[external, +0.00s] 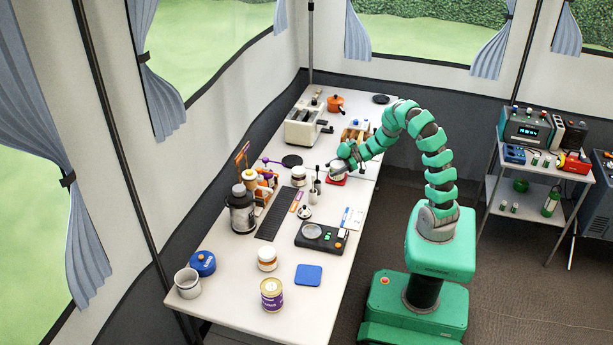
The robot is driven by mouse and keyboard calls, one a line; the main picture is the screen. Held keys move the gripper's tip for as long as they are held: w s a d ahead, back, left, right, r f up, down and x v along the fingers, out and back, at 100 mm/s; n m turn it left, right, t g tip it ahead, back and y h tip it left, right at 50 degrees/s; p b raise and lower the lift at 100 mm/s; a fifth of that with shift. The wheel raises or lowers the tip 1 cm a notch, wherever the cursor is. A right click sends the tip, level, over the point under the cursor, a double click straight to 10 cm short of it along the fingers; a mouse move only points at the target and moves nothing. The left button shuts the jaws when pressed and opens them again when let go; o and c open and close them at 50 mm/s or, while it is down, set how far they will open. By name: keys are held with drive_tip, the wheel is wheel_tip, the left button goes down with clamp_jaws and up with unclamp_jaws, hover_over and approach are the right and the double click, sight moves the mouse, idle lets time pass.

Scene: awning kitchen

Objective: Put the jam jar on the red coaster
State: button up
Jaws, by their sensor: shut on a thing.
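The red coaster (335,181) lies on the long table, a little right of its middle line. A small jar with a pale lid (337,168), which I take for the jam jar, is on or just above the coaster. The picture is too small to tell whether it touches. My gripper (341,162) comes in from the right and is shut on this jar. The fingers partly hide it.
Similar jars stand left of my gripper (298,175) and nearer the front (267,259). Dark slim utensils (316,180) stand close beside the coaster. A scale (321,236) and blue coaster (308,275) lie nearer. A toaster (304,127) stands behind.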

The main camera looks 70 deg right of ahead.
drive_tip(key=o, duration=1.1)
drive_tip(key=shift+o, duration=0.2)
drive_tip(key=p+v, duration=0.3)
drive_tip(key=v, duration=0.9)
drive_tip(key=shift+r, duration=0.15)
